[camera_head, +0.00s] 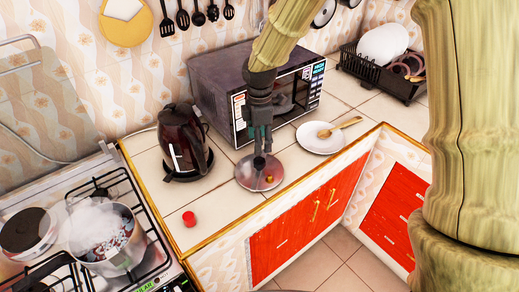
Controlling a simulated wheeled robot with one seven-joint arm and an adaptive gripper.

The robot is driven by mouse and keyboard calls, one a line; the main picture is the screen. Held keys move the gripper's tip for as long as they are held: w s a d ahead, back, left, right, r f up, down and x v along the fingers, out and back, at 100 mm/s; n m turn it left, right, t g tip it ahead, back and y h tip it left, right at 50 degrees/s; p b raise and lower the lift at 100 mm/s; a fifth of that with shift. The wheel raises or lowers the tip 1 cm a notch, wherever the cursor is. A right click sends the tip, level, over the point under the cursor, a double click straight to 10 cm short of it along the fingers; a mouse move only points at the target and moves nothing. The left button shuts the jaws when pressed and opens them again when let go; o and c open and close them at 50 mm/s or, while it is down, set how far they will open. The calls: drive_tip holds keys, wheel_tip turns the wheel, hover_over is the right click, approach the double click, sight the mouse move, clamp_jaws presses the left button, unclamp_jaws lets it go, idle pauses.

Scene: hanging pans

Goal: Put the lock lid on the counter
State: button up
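The lid (248,180) is a round, shiny metallic disc with a dark knob and a small orange-yellow spot. It is over the tiled counter (222,203), in front of the microwave. It looks about level, and I cannot tell whether it touches the tiles or hangs just above them. My gripper (262,150) points down from above. Its fingers are close together at the lid's knob and appear shut on it. The fingertips partly hide the knob.
A dark kettle (184,143) stands left of the lid, and a microwave (225,88) behind. A white plate (312,143) with a wooden spoon lies right. A red cap (189,218) is near the counter's left edge. A steaming open pot (125,258) stands on the stove. A dish rack (372,72) is back right.

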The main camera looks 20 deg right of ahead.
drive_tip(key=shift+r, duration=1)
